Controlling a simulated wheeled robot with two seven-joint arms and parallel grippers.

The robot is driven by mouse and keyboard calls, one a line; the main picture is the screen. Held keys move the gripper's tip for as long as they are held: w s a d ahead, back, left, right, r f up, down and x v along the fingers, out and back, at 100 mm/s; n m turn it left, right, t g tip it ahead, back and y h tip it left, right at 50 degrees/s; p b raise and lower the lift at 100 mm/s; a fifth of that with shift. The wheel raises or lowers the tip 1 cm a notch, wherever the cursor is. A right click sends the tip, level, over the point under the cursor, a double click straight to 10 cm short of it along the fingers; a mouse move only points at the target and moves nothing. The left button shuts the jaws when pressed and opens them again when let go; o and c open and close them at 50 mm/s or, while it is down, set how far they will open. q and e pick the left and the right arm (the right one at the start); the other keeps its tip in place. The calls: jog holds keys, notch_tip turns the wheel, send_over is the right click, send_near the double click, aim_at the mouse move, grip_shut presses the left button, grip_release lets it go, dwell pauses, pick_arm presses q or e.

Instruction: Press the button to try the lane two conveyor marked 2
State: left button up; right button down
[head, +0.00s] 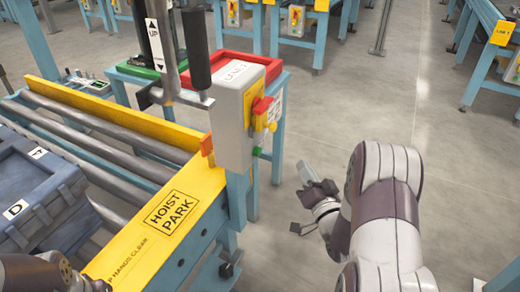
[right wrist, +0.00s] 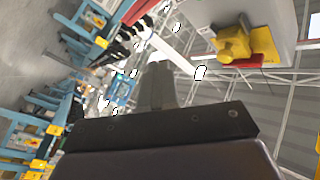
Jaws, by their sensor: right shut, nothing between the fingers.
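A grey control box (head: 236,122) stands on a post at the end of the roller conveyor (head: 115,140); the writing on its top is too small to read surely. Its right face carries a yellow panel with a red part (head: 262,106) and a small green button (head: 256,151) low down. My right gripper (head: 318,190) is to the right of and below the box, apart from it. In the right wrist view its fingers (right wrist: 158,88) are shut and empty, and the box (right wrist: 262,14) with its yellow and red part (right wrist: 236,42) is at upper right. Only part of my left arm shows at bottom left.
A yellow "HOIST PARK" plate (head: 172,212) borders the conveyor end. A blue crate (head: 35,195) sits on the rollers at left. A hoist handle (head: 163,45) hangs behind the box near red (head: 262,57) and green trays. Open floor lies at right.

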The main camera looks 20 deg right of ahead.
aim_at(258, 152)
jog(key=shift+w+a, duration=0.1)
jog(key=w+a, duration=0.5)
jog(key=w, duration=0.1)
jog(key=shift+w+a+b, duration=0.3)
jog(key=shift+b, duration=0.15)
dwell(2.0)
jog(key=shift+w+a, duration=0.25)
jog(key=shift+w, duration=0.05)
jog(key=shift+w+a, duration=0.35)
jog(key=shift+w, duration=0.05)
dwell(0.8)
jog(key=shift+s+d, duration=0.6)
jog(key=shift+s, duration=0.1)
